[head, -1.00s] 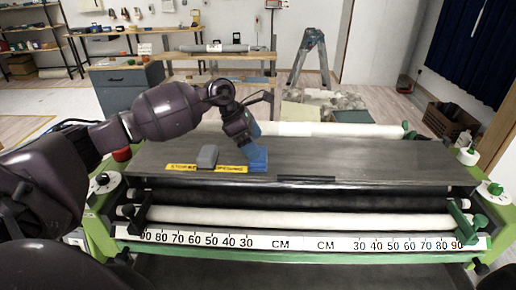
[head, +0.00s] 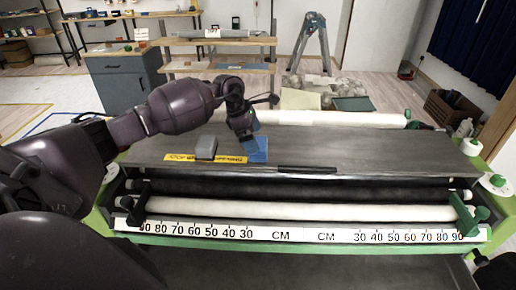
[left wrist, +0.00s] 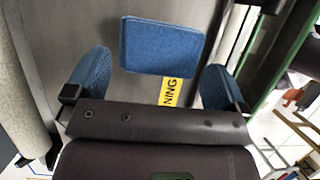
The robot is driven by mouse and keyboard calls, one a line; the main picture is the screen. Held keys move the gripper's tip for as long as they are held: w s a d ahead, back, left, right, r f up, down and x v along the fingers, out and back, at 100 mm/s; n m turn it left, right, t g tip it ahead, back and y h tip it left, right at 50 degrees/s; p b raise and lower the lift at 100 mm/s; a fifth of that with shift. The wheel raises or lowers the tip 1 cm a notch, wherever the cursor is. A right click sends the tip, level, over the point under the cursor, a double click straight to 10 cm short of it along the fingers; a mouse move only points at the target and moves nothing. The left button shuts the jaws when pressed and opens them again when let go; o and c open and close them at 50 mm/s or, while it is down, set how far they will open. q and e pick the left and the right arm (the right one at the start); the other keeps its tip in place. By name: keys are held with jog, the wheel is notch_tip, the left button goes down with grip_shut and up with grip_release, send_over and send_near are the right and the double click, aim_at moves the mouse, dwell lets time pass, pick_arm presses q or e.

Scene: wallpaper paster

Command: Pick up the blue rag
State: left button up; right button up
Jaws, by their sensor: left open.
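The blue rag (head: 259,150) lies flat on the grey top of the wallpaper paster (head: 350,150), just right of a yellow warning strip (head: 190,158). My left gripper (head: 249,136) is at the rag's far left edge in the head view, pointing down. In the left wrist view its two blue-padded fingers are wide apart. The rag (left wrist: 162,46) shows between and beyond them, and nothing is held. How high the fingertips are above the top I cannot tell. My right gripper is not in view.
A dark bar (head: 307,170) lies along the front edge of the top. White rollers (head: 300,212) and a centimetre scale (head: 281,236) are in front. The top's right half is clear.

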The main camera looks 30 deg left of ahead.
pick_arm(q)
jog(key=shift+d+x, duration=0.2)
jog(key=shift+x, duration=1.05)
jog(key=shift+w+d+f, duration=0.15)
jog(key=shift+f, duration=0.35)
jog(key=shift+c, duration=0.3)
jog(key=c, duration=0.6)
jog(key=shift+o, duration=0.2)
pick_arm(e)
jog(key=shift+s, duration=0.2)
